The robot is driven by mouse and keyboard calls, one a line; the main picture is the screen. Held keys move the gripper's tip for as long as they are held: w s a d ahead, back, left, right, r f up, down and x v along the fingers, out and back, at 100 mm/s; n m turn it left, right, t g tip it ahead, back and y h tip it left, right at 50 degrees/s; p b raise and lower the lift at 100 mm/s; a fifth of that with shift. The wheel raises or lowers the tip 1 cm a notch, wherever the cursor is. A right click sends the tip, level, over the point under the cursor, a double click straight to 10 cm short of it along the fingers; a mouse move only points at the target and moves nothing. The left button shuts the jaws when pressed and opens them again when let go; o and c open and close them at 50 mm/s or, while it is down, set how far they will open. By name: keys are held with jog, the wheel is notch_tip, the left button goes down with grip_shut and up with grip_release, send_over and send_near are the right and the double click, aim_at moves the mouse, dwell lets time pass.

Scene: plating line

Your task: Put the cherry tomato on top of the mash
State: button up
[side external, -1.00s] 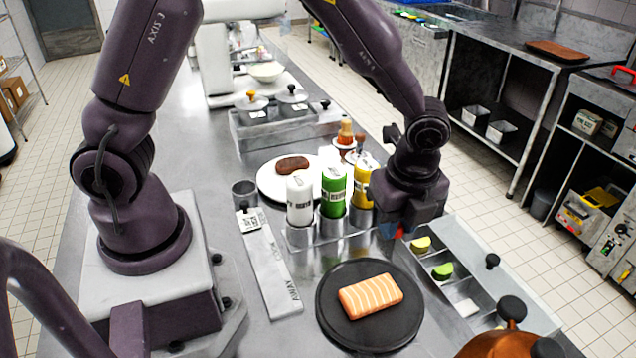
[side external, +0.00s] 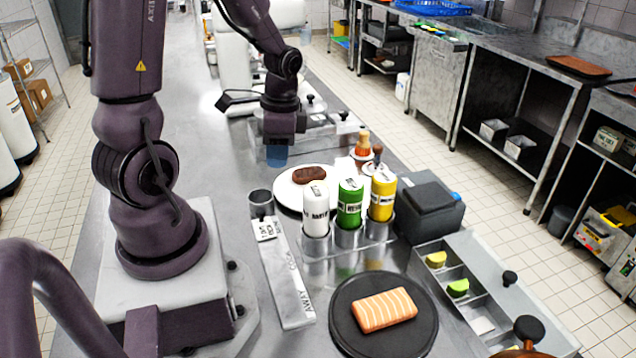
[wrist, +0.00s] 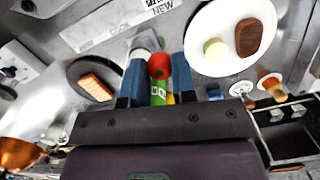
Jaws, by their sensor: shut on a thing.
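The cherry tomato (wrist: 159,66) is red and round, held between the two blue fingers of my gripper (side external: 277,157) in the wrist view. The tomato cannot be made out in the side view. The mash (wrist: 215,49) is a small pale mound on the white plate (wrist: 205,22), next to a brown steak (wrist: 248,38). In the side view the plate (side external: 284,201) and steak (side external: 309,174) show, but the mash is not visible. My gripper points down and appears above the table near the plate's far left edge.
White (side external: 316,210), green (side external: 349,203) and yellow (side external: 382,195) bottles stand in a rack just in front of the plate. A dark round plate with salmon (side external: 384,309) lies nearer. A compartment tray (side external: 487,290) is at right. Lidded containers stand behind my gripper.

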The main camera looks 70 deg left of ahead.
jog(key=w+a+f, duration=0.2)
jog(key=w+f, duration=0.1)
jog(key=w+a+f, duration=0.3)
jog(key=w, duration=0.1)
jog(key=w+a+f, duration=0.2)
jog(key=w+f, duration=0.1)
jog(key=shift+w+a, duration=0.2)
jog(key=shift+a, duration=0.15)
jog(key=shift+w+a+f, duration=0.1)
jog(key=shift+f, duration=0.1)
jog(key=shift+w+a+f, duration=0.1)
jog(key=shift+w+f, duration=0.05)
jog(key=shift+f, duration=1.55)
jog(key=shift+f, duration=0.2)
jog(key=o, duration=0.7)
jog(key=shift+r, duration=0.15)
